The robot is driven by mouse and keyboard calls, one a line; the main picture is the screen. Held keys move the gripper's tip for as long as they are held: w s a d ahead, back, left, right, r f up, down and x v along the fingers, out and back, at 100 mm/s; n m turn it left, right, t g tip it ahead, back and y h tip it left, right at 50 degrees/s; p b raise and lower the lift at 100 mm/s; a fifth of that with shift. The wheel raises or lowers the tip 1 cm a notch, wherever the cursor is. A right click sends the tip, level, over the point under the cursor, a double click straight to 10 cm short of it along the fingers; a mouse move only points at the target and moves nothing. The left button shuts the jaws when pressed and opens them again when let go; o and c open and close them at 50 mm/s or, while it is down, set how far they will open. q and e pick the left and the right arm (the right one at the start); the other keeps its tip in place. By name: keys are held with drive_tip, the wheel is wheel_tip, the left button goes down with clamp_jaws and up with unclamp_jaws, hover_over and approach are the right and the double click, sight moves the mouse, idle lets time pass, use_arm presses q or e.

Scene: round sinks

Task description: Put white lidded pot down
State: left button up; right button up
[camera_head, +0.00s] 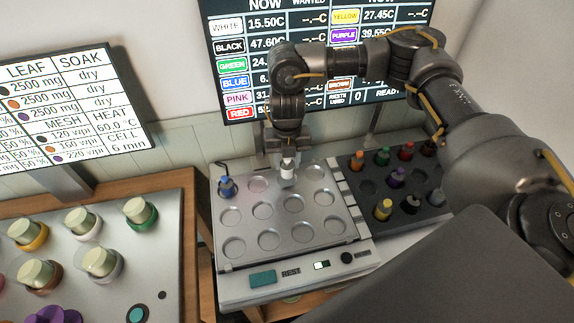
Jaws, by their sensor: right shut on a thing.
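My right gripper (287,160) points straight down and is shut on the white lidded pot (287,169). The pot is small and upright, at the back row of the grey sink plate (245,212), over or in the third round sink from the left. I cannot tell whether its base touches the plate. A blue pot (227,187) stands in the back-left sink. My left gripper is not in view.
A black rack (368,200) with several coloured pots stands right of the plate. At left, a grey panel (120,260) carries several jars with pale tops. A screen (235,45) with temperatures stands behind; another screen (70,105) is at left. My right arm crosses above the rack.

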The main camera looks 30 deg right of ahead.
sight(287, 168)
drive_tip(key=shift+w+d+f, duration=0.15)
drive_tip(key=shift+w+f, duration=0.25)
drive_tip(key=shift+f, duration=0.15)
wheel_tip(287, 168, down, 3)
drive_tip(key=shift+w+r+p, duration=0.1)
drive_tip(key=shift+p, duration=0.75)
drive_tip(key=shift+d+f, duration=0.1)
drive_tip(key=shift+f, duration=0.15)
drive_tip(key=shift+f, duration=0.1)
drive_tip(key=o, duration=1)
